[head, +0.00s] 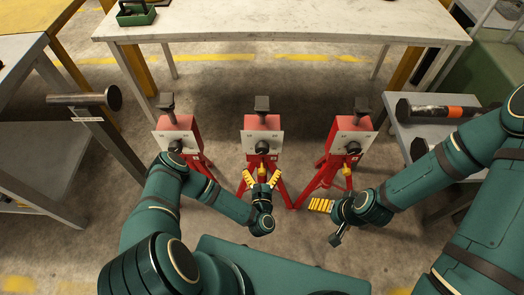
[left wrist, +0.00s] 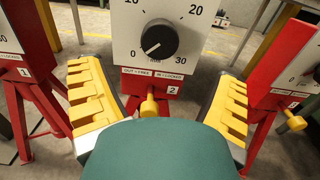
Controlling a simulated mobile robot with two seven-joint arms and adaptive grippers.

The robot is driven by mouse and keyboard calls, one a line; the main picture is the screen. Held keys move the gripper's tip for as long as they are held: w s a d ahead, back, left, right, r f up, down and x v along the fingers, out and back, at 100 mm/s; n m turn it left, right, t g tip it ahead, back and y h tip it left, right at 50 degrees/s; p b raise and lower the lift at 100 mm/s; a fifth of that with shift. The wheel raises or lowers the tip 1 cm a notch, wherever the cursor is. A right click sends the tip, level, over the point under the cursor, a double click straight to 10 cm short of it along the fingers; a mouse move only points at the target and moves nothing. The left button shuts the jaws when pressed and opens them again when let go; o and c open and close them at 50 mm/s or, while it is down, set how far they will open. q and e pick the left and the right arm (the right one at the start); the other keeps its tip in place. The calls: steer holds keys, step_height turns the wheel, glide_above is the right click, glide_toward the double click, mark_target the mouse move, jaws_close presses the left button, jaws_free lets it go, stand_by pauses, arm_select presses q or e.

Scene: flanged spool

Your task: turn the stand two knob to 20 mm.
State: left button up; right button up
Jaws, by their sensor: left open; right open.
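Stand two is the middle red stand (head: 262,124), with a white dial plate and a black knob (head: 262,147). In the left wrist view the knob (left wrist: 159,40) shows a white mark pointing lower left, near the 0. The labels 10, 20 and 30 also show on the plate (left wrist: 125,38). A yellow pin (left wrist: 150,106) sits below the knob, under a label reading out free, in locked. My left gripper (head: 262,178) is open and empty, its yellow fingers spread below and in front of the knob. My right gripper (head: 328,220) is open and empty, in front of stand three.
Stand one (head: 178,135) is to the left and stand three (head: 348,135) to the right, each with its own knob. A flanged spool (head: 85,99) lies at the left. A dark bar with an orange band (head: 440,111) lies on the right table. A long table (head: 290,22) stands behind.

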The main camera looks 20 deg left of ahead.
mark_target(262, 151)
arm_select(q)
steer(key=b+x, duration=0.1)
steer(key=x, duration=0.8)
steer(key=shift+w, duration=0.2)
steer(key=shift+f, duration=0.1)
steer(key=c, duration=1.2)
